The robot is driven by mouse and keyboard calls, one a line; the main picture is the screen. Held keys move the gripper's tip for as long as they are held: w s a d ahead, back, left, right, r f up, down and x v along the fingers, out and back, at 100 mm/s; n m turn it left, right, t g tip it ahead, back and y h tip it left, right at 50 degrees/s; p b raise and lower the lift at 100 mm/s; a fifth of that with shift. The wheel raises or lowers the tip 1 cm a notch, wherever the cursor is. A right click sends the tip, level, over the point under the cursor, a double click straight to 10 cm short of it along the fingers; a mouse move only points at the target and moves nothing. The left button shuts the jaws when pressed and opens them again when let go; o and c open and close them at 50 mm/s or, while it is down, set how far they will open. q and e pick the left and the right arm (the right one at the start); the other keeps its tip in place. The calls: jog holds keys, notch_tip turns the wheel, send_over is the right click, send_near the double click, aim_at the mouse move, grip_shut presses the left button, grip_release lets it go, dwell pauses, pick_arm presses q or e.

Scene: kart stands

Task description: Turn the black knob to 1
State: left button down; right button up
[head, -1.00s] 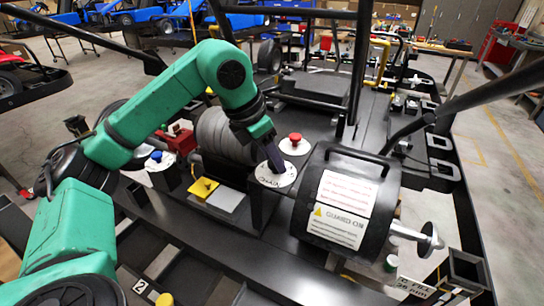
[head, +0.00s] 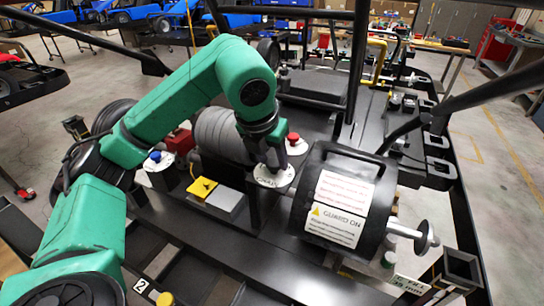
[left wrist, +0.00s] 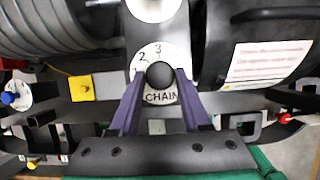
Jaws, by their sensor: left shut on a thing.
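The black knob (left wrist: 160,75) sits in the middle of a round white dial plate (left wrist: 160,55) marked CHAIN. In the left wrist view the numbers 2 and 3 show above the knob; I cannot see a 1. My left gripper (left wrist: 161,78) has its two purple fingers on either side of the knob, shut on it. In the head view my left gripper (head: 273,164) is at the plate (head: 262,181) and hides the knob. I cannot make out where the knob points. My right gripper is not in view.
A black guard drum (head: 322,160) with a GUARD ON label stands just right of the dial. Black frame tubes cross overhead.

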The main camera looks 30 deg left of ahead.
pick_arm(q)
jog(key=shift+r, duration=0.15)
jog(key=shift+c, duration=1.9)
grip_release()
jog(key=v, duration=0.7)
jog(key=shift+r, duration=0.15)
jog(key=shift+s, duration=0.1)
